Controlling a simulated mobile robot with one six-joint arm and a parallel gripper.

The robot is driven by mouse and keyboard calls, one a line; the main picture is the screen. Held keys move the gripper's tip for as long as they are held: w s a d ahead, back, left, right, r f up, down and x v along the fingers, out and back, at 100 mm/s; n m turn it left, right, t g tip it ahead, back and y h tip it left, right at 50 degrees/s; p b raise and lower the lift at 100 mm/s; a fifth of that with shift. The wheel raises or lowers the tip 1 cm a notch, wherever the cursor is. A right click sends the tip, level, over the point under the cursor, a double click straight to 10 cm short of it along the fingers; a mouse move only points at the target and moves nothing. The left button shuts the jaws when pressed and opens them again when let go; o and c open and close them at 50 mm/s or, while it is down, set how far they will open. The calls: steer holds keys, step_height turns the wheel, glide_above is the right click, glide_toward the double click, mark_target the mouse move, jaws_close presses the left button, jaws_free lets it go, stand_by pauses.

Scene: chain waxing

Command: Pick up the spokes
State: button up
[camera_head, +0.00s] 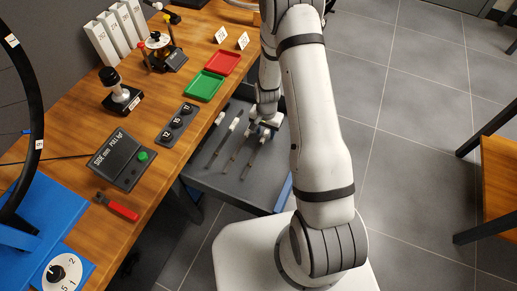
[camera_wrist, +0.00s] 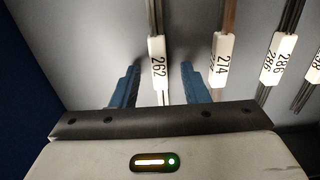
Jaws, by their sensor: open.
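Several thin bundles of spokes (camera_head: 226,136), each with a white label sleeve, lie side by side on a low grey surface (camera_head: 207,178) beside the bench in the head view. In the wrist view, the bundle labelled 262 (camera_wrist: 158,62) runs between the two blue fingers of my gripper (camera_wrist: 158,68). The fingers are apart, with a gap on each side of it. A bundle whose label looks like 274 (camera_wrist: 220,60) lies just right of the right finger, and one labelled 286 (camera_wrist: 278,60) is further right. In the head view my gripper (camera_head: 264,130) is partly hidden by my arm.
The wooden bench (camera_head: 160,103) stands left of the low surface. It bears a green tray (camera_head: 204,86), a red tray (camera_head: 223,63), white upright tubes (camera_head: 102,44), a grey gauge box (camera_head: 121,160) and a red-handled tool (camera_head: 121,207). Open tiled floor (camera_head: 410,120) lies right.

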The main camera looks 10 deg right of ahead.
steer(key=shift+c, duration=0.4)
jaws_close()
